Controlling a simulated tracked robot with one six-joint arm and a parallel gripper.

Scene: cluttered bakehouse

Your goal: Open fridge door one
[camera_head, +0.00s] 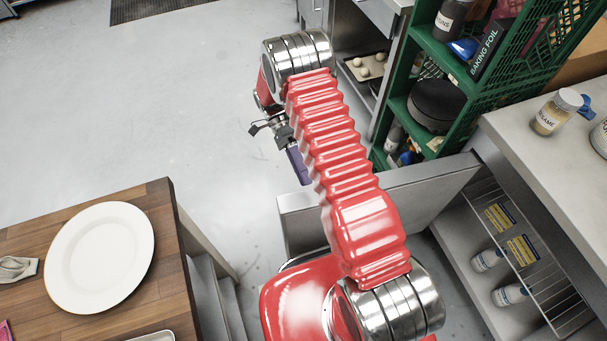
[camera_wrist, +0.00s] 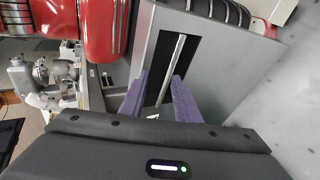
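The fridge door (camera_head: 435,190) stands swung well out from the fridge body in the head view, with the shelved interior (camera_head: 545,285) exposed. In the wrist view the door's grey outer face (camera_wrist: 222,65) has a black recess with a long silver bar handle (camera_wrist: 172,68). My gripper (camera_wrist: 160,76) is open. Its two purple fingers lie on either side of the handle's lower part in the picture; I cannot tell whether they touch it. In the head view my gripper (camera_head: 301,172) hangs beside the door's outer side, with its fingertips partly hidden by my arm.
A green crate rack (camera_head: 397,105) stands behind the door. A worktop (camera_head: 545,150) with a sesame jar (camera_head: 556,111) covers the fridge. A wooden table (camera_head: 165,235) with a white plate (camera_head: 98,257) is at lower left. Open floor (camera_head: 180,100) lies at upper left.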

